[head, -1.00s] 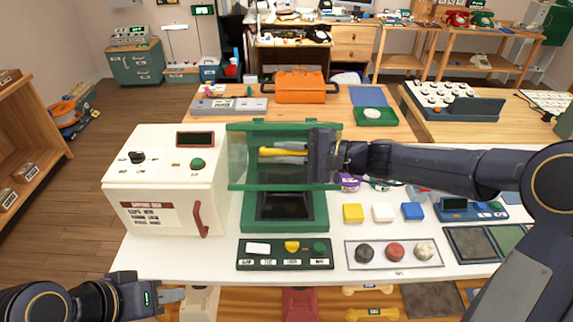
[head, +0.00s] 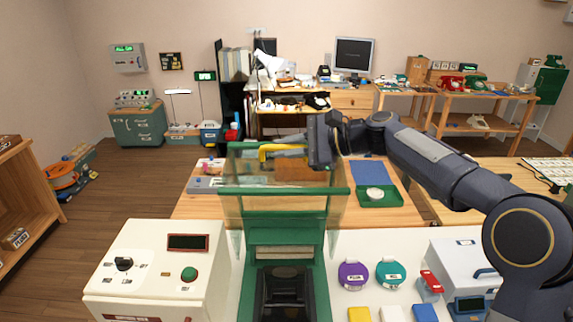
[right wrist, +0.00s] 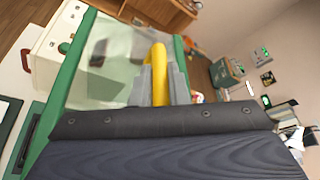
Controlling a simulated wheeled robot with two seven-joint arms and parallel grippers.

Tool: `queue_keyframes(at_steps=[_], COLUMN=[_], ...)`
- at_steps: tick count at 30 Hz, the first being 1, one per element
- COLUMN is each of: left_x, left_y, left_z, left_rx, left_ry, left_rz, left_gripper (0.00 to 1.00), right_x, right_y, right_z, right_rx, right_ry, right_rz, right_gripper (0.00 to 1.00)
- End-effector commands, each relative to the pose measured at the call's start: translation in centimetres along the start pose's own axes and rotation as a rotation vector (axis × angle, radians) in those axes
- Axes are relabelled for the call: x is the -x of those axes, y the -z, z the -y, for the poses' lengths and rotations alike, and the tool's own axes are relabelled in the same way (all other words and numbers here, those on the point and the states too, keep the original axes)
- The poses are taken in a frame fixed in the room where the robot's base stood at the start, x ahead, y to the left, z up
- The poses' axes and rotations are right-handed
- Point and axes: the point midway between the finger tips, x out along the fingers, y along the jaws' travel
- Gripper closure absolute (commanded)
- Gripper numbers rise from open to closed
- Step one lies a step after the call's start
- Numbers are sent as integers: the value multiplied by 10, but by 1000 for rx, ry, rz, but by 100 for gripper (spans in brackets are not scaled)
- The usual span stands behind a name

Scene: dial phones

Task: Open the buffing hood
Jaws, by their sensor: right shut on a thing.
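The buffing hood (head: 284,193) is a clear cover with a green frame. It stands raised above its green housing (head: 322,270), whose dark inside shows below. A yellow handle (head: 268,151) is at the hood's upper edge. My right gripper (head: 290,148) is shut on this handle, its arm reaching in from the right. In the right wrist view the grey fingers (right wrist: 163,88) close around the yellow handle (right wrist: 157,60), with the clear hood panel (right wrist: 105,65) beside it. My left gripper is out of view.
A cream box (head: 150,262) with a display and a green button stands left of the housing. Purple (head: 353,275) and teal (head: 390,274) round tins and a white case (head: 462,262) are to the right. A wooden table (head: 195,208) lies behind. Open air surrounds the raised hood.

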Motion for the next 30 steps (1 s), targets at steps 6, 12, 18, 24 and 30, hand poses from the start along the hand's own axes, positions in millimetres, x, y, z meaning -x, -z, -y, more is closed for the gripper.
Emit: queue_keyframes(at_steps=[6, 12, 18, 24, 30], left_x=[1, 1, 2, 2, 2], left_y=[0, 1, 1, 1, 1], left_z=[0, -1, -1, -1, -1], left_rx=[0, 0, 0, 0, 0], left_ry=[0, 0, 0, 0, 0], left_rz=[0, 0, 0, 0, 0], left_gripper=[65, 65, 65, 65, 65], right_x=[-5, -8, -10, -11, -11], right_y=[12, 19, 24, 26, 26], right_z=[23, 39, 48, 52, 52], right_rx=[-69, -118, -148, -161, -165], right_ry=[-36, -57, -70, -77, -78], right_rz=[-4, -4, -4, -4, -4], right_gripper=[100, 100, 100, 100, 100])
